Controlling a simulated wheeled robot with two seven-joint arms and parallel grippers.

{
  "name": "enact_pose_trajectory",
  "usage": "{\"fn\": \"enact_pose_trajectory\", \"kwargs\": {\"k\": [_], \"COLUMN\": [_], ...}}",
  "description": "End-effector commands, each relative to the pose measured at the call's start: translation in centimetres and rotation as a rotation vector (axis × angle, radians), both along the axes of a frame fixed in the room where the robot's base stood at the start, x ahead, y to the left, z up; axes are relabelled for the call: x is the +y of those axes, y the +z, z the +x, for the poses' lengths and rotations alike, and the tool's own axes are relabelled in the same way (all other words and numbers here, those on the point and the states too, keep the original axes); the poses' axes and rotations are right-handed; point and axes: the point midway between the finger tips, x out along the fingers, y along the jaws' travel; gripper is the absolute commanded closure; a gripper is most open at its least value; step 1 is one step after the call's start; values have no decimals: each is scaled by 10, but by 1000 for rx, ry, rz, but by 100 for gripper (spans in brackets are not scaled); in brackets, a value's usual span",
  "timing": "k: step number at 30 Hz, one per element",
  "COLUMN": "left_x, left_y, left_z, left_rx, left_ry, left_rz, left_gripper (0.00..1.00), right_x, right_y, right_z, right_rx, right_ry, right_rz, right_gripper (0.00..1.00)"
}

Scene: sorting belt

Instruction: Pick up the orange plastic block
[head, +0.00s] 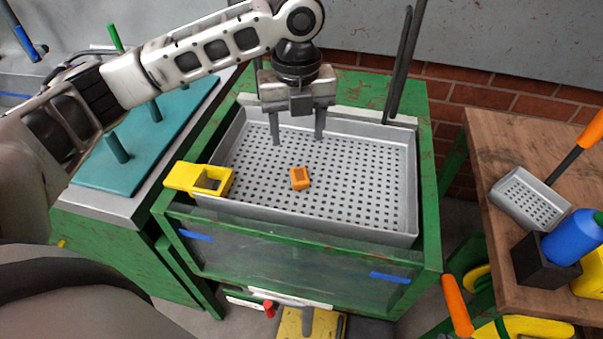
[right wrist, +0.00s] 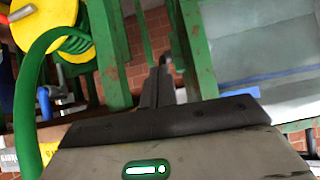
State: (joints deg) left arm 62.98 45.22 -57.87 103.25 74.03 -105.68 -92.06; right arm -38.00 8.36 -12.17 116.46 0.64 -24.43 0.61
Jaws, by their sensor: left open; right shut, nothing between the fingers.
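The small orange plastic block (head: 300,179) lies near the middle of a grey perforated tray (head: 413,190) in the head view. A darker recess shows on its face. My left gripper (head: 298,141) reaches over the tray from above, fingers pointing down and spread apart. It is open and empty, behind and above the block, not touching it. My right gripper (right wrist: 159,82) shows only in the right wrist view. Its dark fingers are together with nothing between them, and the block is out of that view.
A yellow hollow fitting (head: 185,175) sits on the tray's left front corner. A teal pegged board (head: 150,140) lies at left. A wooden table (head: 530,140) at right holds a scoop and a blue bottle (head: 574,236). Green frame posts (right wrist: 108,50) flank my right gripper.

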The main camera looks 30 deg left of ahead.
Motion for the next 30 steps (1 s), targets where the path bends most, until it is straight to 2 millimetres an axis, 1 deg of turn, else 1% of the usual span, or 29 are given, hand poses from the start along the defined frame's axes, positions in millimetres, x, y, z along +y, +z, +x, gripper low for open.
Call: {"fn": "enact_pose_trajectory", "kwargs": {"k": [1, 3, 6, 14, 21, 25, 30], "left_x": [0, 0, 0, -1, -3, -4, -4], "left_y": [-13, -26, -41, -59, -95, -103, -104], "left_z": [-1, -1, 0, 0, -2, -1, -1], "left_rx": [5, 3, 2, 1, 1, -1, -3], "left_ry": [1, 1, 2, 1, 1, 0, 0], "left_rz": [1, 1, 0, -1, 0, 0, 0], "left_gripper": [44, 44, 44, 44, 44, 44, 44], "right_x": [1, 1, 1, 1, 1, 1, 1], "right_y": [-2, -3, -3, -2, 3, 3, 2], "right_z": [-2, -3, -3, -2, 3, 4, 3], "right_rx": [4, 8, 9, 7, -6, -7, -5], "right_ry": [0, 0, 0, 1, 1, 0, 0], "right_rz": [1, 2, 2, 3, 1, 1, 0], "right_gripper": [100, 100, 100, 100, 100, 100, 100]}}
